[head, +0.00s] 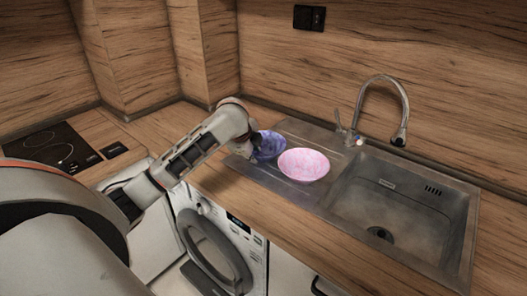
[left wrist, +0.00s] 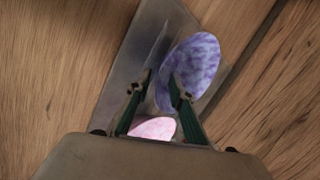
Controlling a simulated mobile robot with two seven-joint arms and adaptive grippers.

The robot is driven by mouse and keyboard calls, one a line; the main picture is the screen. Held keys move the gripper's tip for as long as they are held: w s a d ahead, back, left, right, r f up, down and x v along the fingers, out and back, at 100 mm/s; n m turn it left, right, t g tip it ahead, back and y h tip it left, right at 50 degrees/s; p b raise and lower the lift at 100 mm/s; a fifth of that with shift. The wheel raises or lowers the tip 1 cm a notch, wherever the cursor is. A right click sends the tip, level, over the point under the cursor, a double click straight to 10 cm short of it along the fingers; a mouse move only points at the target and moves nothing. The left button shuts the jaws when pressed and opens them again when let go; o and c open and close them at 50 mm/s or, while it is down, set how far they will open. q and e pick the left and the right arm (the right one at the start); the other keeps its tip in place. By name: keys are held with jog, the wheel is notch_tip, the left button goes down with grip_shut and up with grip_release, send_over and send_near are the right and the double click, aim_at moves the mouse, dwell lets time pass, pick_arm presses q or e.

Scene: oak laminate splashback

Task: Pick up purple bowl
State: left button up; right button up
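The purple bowl (head: 269,147) stands on the steel drainboard left of the sink, its left part hidden by my left gripper (head: 254,142). In the left wrist view the purple bowl (left wrist: 197,66) lies ahead and to the right of the fingers. My left gripper (left wrist: 161,77) is open there. Its right finger overlaps the bowl's near left part, and the bowl's left edge shows between the two fingertips. I cannot tell whether a finger touches the bowl. My right gripper is in neither view.
A pink bowl (head: 304,165) stands just right of the purple one and shows low between the fingers in the left wrist view (left wrist: 154,128). The sink basin (head: 395,215) and tap (head: 385,85) are to the right. A hob (head: 45,150) is at the left. Bare wooden worktop runs in front.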

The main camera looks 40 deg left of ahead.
pick_arm(q)
jog(key=shift+x, duration=1.5)
jog(key=shift+a, duration=0.1)
grip_shut()
notch_tip(320, 180, up, 20)
